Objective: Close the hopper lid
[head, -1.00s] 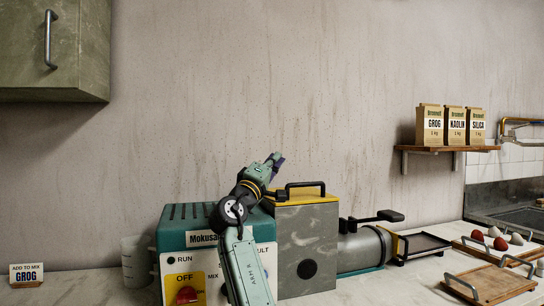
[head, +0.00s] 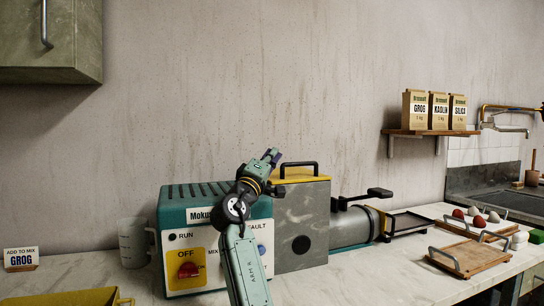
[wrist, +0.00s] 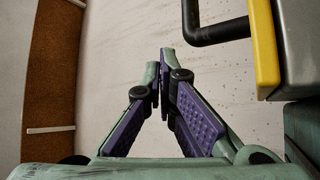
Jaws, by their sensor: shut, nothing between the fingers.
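The hopper is a speckled grey box (head: 302,222) with a round dark spot on its front, right of the teal Mokusa machine (head: 186,208). Its yellow lid (head: 310,177) with a black bar handle (head: 299,164) lies flat across the top. In the wrist view the lid's yellow edge (wrist: 264,45) and the black handle (wrist: 218,33) show at the upper right. My gripper (head: 272,156) is shut and empty, pointing up beside the lid's left end. It also shows in the wrist view (wrist: 160,72), apart from the handle. My arm hides part of the machine's front.
A grey cylinder with a black lever (head: 367,195) sticks out right of the hopper. A wooden tray (head: 470,257) and several balls lie further right. A pale jug (head: 132,242) and a GROG card (head: 20,258) stand left. A yellow container (head: 70,298) shows at bottom left.

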